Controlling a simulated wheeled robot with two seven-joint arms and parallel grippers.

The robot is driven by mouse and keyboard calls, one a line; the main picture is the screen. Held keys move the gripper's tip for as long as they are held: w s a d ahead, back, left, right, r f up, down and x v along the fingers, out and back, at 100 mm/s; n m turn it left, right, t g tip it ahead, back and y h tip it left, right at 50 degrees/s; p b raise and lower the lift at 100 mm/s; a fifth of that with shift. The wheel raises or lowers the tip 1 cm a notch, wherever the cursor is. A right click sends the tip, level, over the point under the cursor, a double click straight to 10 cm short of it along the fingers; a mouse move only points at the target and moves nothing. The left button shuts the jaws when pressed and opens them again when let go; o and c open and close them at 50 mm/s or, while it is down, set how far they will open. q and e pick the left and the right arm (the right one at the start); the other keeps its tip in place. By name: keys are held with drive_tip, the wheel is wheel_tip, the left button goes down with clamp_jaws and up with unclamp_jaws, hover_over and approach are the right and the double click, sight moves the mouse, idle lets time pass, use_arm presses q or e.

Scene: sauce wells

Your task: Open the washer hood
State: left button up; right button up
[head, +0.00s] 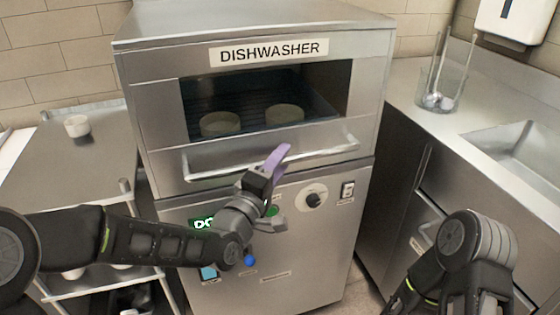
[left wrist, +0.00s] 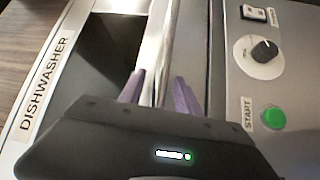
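The washer hood (head: 160,130) is the steel upper part of the dishwasher, with a window in front, and it looks down against the lower cabinet. Its handle bar (head: 325,153) runs across the lower front. My left gripper (head: 280,158) is at the right half of this bar. In the left wrist view my left gripper (left wrist: 160,90) has its two purple fingers apart, with the handle bar (left wrist: 165,45) running between them. I cannot tell whether either finger touches it. My right arm shows at the lower right, but its gripper is out of view.
Two round dishes (head: 220,125) sit behind the window. Below the hood are a dial (head: 313,199), a switch (head: 347,190) and a green start button (left wrist: 273,118). A cart (head: 50,165) with a small cup stands left; a counter (head: 415,115) with a sink is right.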

use_arm(q)
clamp_jaws()
idle(1.4)
